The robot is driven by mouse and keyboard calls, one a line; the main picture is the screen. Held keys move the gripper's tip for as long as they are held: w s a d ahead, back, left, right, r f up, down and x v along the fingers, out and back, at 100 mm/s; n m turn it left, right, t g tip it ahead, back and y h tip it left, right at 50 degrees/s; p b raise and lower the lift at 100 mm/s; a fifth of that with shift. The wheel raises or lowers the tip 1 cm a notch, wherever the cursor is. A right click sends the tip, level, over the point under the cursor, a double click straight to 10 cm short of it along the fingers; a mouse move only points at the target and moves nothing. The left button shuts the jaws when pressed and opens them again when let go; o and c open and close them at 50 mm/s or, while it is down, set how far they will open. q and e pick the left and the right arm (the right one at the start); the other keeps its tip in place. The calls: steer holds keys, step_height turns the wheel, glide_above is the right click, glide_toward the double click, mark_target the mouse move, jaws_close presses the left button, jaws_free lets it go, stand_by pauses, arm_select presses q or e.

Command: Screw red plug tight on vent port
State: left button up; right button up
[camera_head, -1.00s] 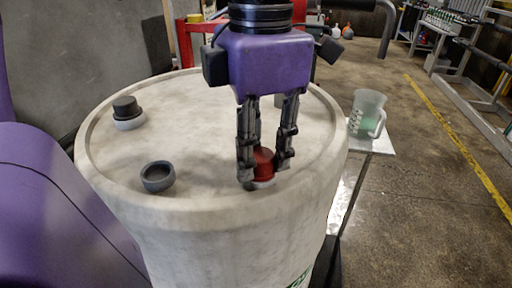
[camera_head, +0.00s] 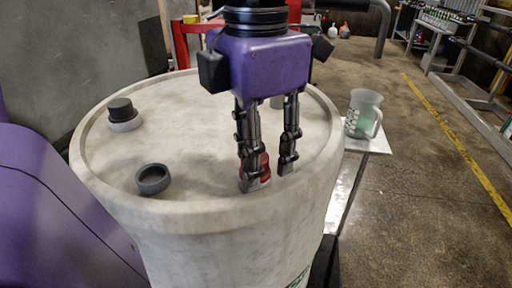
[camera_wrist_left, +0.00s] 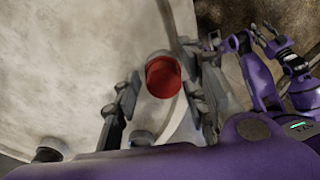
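The red plug (camera_head: 265,167) sits at the near right rim of the pale drum's top (camera_head: 200,140), partly hidden behind a finger in the head view. It shows fully in the left wrist view (camera_wrist_left: 163,76), between the fingers. The vent port under it is mostly hidden. My left gripper (camera_head: 271,177) points down around the plug. Its fingers are apart, with a gap between the plug and the right-hand finger, so it is open. My right gripper is not in the head view; a purple arm at the wrist view's right edge does not show its finger state clearly.
A dark grey ring-shaped cap or port (camera_head: 153,179) is on the drum's near left. A black plug (camera_head: 121,109) sits in a pale port at the far left. A measuring jug (camera_head: 363,114) stands on a small side table (camera_head: 372,144) to the right.

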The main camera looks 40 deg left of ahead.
arm_select(q)
steer(key=n, duration=0.3)
steer(key=shift+s+d, duration=0.1)
steer(key=shift+s, duration=0.2)
steer(key=n, duration=0.5)
steer(key=shift+n, duration=0.4)
steer(key=n, duration=0.2)
steer(key=shift+w+n+b, duration=0.1)
steer(key=shift+n+b, duration=0.3)
steer(key=shift+n, duration=0.9)
steer(key=n, duration=0.2)
steer(key=shift+n+b, duration=0.3)
steer(key=shift+b, duration=0.05)
steer(key=shift+n, duration=1.1)
